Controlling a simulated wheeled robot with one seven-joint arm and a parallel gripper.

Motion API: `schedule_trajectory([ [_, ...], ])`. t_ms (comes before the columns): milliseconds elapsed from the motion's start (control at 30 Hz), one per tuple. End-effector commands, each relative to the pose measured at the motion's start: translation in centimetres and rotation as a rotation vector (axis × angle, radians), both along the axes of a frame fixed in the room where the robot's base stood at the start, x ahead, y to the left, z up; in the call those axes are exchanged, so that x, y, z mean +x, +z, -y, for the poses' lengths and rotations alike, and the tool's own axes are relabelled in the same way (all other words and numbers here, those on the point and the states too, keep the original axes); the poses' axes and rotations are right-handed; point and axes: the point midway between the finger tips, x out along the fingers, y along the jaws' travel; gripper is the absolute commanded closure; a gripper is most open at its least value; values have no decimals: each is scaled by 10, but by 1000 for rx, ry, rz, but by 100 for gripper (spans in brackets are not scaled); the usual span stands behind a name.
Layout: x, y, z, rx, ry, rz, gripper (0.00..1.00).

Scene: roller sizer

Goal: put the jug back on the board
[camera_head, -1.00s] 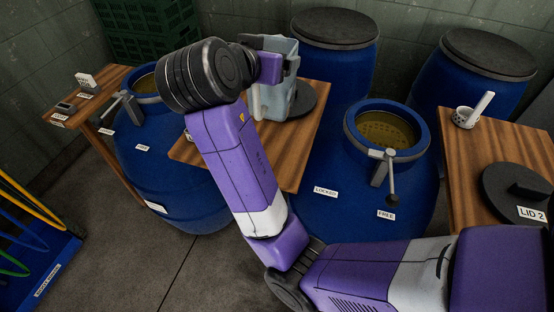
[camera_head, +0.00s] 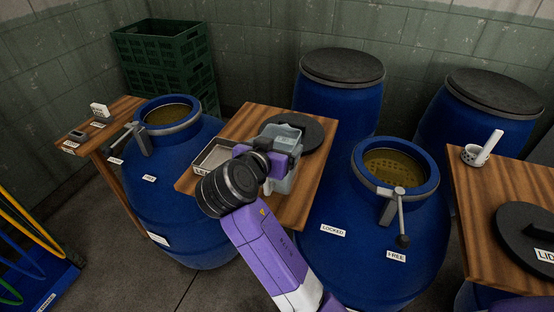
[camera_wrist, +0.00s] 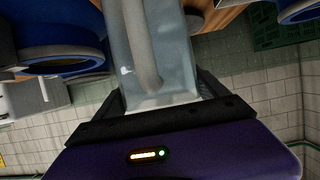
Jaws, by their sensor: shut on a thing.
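The jug is a pale, translucent grey-blue vessel (camera_head: 284,184). My gripper (camera_head: 281,151) is shut on it. In the wrist view, the jug (camera_wrist: 185,50) and its long handle fill the upper middle, gripped between the dark fingers of my gripper (camera_wrist: 155,95). The wooden board (camera_head: 249,122) between the two open blue barrels is behind and under the jug in the head view. Whether the jug touches the board cannot be told, as my wrist and gripper hide part of it.
On the board lie a round dark lid (camera_head: 312,134) and a shallow tray (camera_head: 216,156), partly covered by my wrist. Open barrels stand left (camera_head: 180,195) and right (camera_head: 345,265). Another wooden board (camera_head: 478,205) at the right holds a white cup with a handle (camera_head: 475,156).

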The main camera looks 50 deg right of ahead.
Motion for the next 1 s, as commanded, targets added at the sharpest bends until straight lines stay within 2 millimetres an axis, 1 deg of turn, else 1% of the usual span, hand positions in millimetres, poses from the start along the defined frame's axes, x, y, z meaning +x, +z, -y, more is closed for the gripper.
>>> schedule_trajectory([
  [67,0,-6,0,-2,1,-1,89],
  [200,0,-26,0,0,1,-4,89],
  [333,0,-41,0,-1,1,-3,89],
  [400,0,-44,0,0,0,-1,89],
  [633,0,-44,0,0,1,2,89],
  [767,0,-48,0,0,1,2,89],
  [800,0,-47,0,0,0,0,13],
  [867,0,-47,0,0,0,0,1],
  [1000,0,-47,0,0,0,0,0],
])
